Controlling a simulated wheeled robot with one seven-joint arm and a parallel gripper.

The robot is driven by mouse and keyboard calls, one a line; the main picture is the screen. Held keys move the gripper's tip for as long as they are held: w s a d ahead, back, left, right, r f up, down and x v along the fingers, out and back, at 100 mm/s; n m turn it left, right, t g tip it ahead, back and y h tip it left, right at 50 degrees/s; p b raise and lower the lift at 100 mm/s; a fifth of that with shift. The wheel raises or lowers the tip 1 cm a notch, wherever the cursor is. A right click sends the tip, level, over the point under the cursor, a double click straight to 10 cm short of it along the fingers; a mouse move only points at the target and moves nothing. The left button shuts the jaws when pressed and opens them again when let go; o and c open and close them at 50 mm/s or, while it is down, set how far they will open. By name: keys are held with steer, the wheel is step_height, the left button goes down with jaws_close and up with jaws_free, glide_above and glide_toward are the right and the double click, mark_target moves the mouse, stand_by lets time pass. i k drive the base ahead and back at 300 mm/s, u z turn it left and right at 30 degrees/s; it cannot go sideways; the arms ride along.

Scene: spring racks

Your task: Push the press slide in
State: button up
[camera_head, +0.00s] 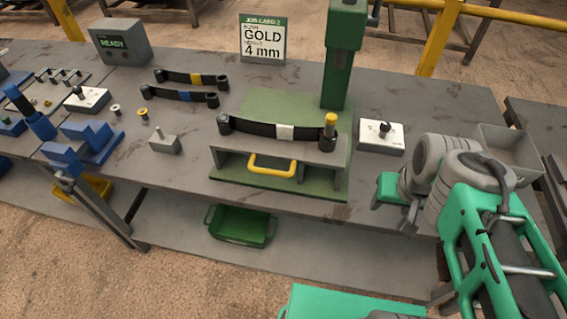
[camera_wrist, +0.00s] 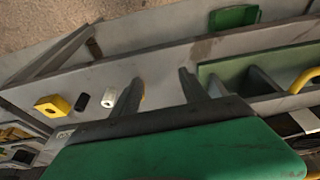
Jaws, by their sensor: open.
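The grey press slide (camera_head: 228,160) with a yellow handle (camera_head: 273,166) sits at the front of the green press base (camera_head: 335,180), in front of the green press column (camera_head: 338,75). A black leaf spring with a white band (camera_head: 285,132) lies across the slide, with a yellow-topped part standing at its right eye. My gripper (camera_head: 392,213) is right of the press, apart from the slide and handle. In the wrist view my gripper (camera_wrist: 157,80) has its fingers spread. The handle (camera_wrist: 304,80) shows there at the right edge, outside the fingers.
A white block with a black knob (camera_head: 382,135) and a grey tray (camera_head: 502,150) are right of the press. A grey post block (camera_head: 164,143) and two banded springs (camera_head: 185,97) lie left. A green bin (camera_head: 240,226) is below the front edge.

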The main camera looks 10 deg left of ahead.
mark_target(303, 154)
steer(key=k, duration=1.3)
steer(key=u, duration=0.75)
steer(key=i, duration=0.95)
steer(key=u, duration=1)
